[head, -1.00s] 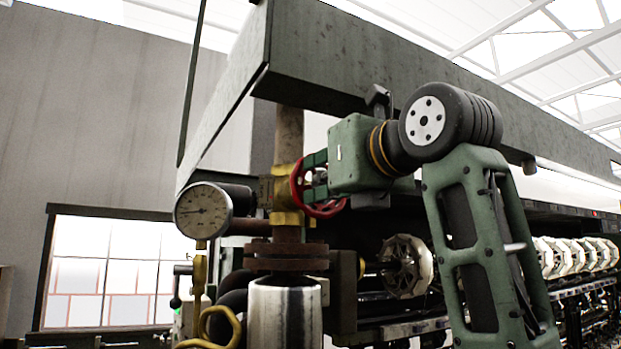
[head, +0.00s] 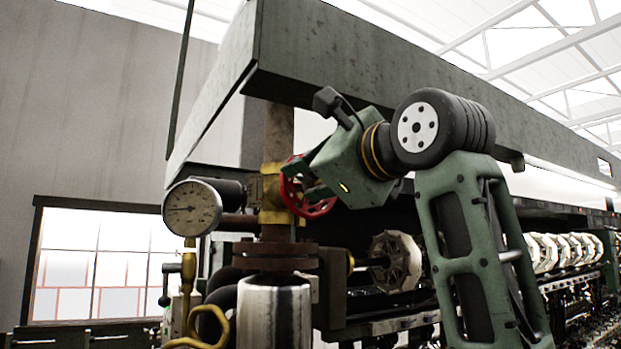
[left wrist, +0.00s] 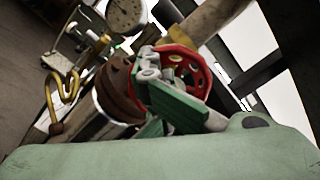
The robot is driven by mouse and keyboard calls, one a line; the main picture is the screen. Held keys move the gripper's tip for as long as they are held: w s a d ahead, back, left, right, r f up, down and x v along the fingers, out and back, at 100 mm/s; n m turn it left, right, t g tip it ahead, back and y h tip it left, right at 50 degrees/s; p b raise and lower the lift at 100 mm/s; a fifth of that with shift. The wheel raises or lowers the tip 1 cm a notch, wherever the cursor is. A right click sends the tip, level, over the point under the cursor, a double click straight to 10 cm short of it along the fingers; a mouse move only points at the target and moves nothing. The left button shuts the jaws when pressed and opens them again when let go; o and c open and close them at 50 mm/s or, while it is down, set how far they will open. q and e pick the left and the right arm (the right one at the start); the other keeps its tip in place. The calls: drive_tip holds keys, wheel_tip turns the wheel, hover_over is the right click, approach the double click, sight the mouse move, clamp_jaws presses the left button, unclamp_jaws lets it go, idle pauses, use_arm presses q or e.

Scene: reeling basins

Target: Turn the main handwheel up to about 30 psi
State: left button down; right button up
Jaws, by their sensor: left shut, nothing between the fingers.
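The red handwheel (head: 320,210) sits on a yellow valve body (head: 271,192) on a vertical rusty pipe. In the left wrist view the red rim (left wrist: 205,75) shows behind the fingers. My left gripper (head: 303,187) is at the wheel, its body tilted. Its fingers are shut with nothing between them and overlap the wheel in both views; whether they touch it I cannot tell. A round white pressure gauge (head: 191,208) is left of the valve, its needle pointing about left; its numbers are too small to read. The gauge also shows in the left wrist view (left wrist: 125,14). My right gripper is out of view.
A large grey-green beam (head: 400,75) runs above the arm. A rusty flange (head: 275,257) and a pale cylinder (head: 273,315) stand below the valve. A yellow looped handle (head: 222,328) is at the lower left. Reels (head: 397,262) stand behind.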

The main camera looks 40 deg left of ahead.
use_arm(q)
drive_tip(key=n, duration=0.3)
drive_tip(key=w+n, duration=0.1)
drive_tip(key=n, duration=0.1)
drive_tip(key=shift+w+d+f+t, duration=0.1)
drive_tip(key=shift+d+f+t, duration=0.2)
drive_tip(key=shift+d+f, duration=0.05)
drive_tip(key=n, duration=0.5)
drive_tip(key=shift+w+d, duration=0.1)
drive_tip(key=shift+w+d+n, duration=0.15)
drive_tip(key=shift+w+n, duration=0.05)
drive_tip(key=shift+n, duration=0.5)
drive_tip(key=shift+w+d+n, duration=0.15)
drive_tip(key=shift+d+n, duration=0.1)
drive_tip(key=shift+n, duration=0.35)
drive_tip(key=c, duration=1.7)
unclamp_jaws()
drive_tip(key=shift+w+a, duration=0.1)
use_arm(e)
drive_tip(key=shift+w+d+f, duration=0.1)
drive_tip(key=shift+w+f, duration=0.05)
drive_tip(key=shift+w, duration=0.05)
